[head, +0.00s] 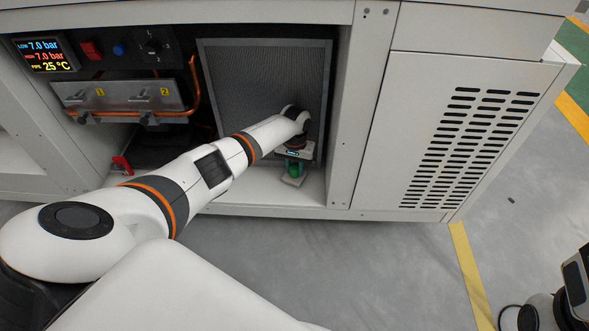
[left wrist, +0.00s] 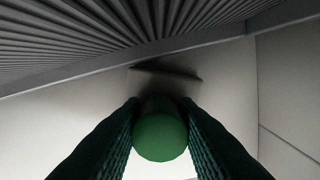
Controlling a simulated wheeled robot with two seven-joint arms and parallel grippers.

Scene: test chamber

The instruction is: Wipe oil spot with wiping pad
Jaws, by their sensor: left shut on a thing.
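The wiping pad (head: 293,180) is a pale flat base with a green handle. It is at the floor of the open cabinet bay, low in front of the grey mesh panel. My left gripper (head: 294,168) reaches into the bay and is shut on the green handle. In the left wrist view the round green handle end (left wrist: 160,138) sits between both dark ribbed fingers. I cannot tell whether the base touches the floor. A dark flat strip (left wrist: 165,72) shows beyond the handle; I cannot tell whether it is the pad's edge, a shadow or oil. No oil spot is clearly visible.
The mesh panel (head: 265,85) closes the bay's back. The bay's right post (head: 358,110) stands close to my left wrist. To the left are a valve bracket (head: 122,95), orange pipes and a pressure display (head: 46,53). Part of my right arm shows at the lower right.

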